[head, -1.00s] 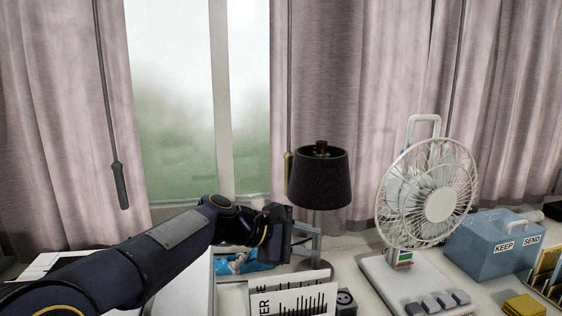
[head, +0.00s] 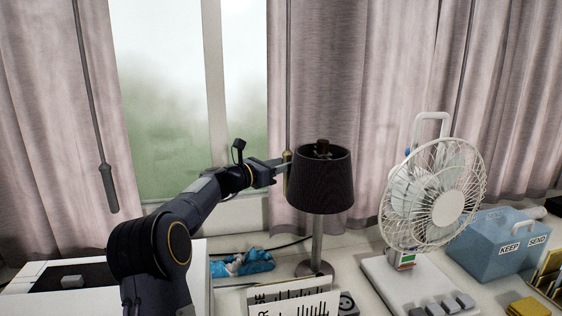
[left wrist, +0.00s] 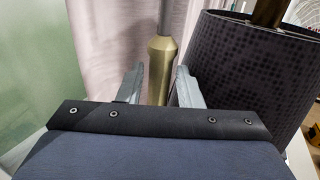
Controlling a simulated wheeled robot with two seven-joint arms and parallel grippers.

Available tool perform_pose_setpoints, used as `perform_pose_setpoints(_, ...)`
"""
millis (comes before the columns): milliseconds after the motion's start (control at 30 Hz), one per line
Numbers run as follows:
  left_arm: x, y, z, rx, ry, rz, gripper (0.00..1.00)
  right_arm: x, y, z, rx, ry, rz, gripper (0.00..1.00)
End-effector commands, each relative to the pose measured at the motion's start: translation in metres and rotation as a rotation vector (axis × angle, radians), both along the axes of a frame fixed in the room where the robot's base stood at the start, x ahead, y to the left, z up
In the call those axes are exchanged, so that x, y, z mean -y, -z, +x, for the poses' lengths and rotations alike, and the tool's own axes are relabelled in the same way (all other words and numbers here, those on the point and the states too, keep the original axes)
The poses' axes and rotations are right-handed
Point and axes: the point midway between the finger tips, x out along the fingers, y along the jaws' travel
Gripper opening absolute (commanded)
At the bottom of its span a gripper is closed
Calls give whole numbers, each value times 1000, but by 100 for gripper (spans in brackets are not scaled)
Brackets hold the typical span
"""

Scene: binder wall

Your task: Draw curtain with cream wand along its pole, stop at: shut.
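A wand with a cream-to-brass handle (head: 287,157) hangs on a grey rod at the left edge of the right curtain (head: 390,80), just left of the dark lampshade. My left gripper (head: 282,163) is at this handle. In the left wrist view, the two fingers (left wrist: 158,86) are open, one on each side of the wand handle (left wrist: 161,66), with gaps showing. The handle's lower end is hidden behind the gripper body. A second wand with a dark grey handle (head: 107,188) hangs at the left curtain (head: 40,120). Bare window (head: 165,95) shows between the curtains. My right gripper is not in view.
A black lamp (head: 322,182) stands close to the right of my left gripper; its shade (left wrist: 245,70) nearly reaches the right finger. A white fan (head: 435,195) and a blue box (head: 490,248) stand further right. Blue crumpled stuff (head: 243,264) lies below the arm.

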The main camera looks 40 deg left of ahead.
Motion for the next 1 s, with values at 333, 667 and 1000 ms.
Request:
perform_pose_setpoints(333, 1, 0, 5, 0, -1, 2, 31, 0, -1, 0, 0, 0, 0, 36)
perform_pose_setpoints(667, 1, 0, 5, 0, -1, 1, 0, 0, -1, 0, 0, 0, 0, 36)
perform_pose_setpoints(1000, -6, 0, -3, -1, -3, 2, 0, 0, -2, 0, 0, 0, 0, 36)
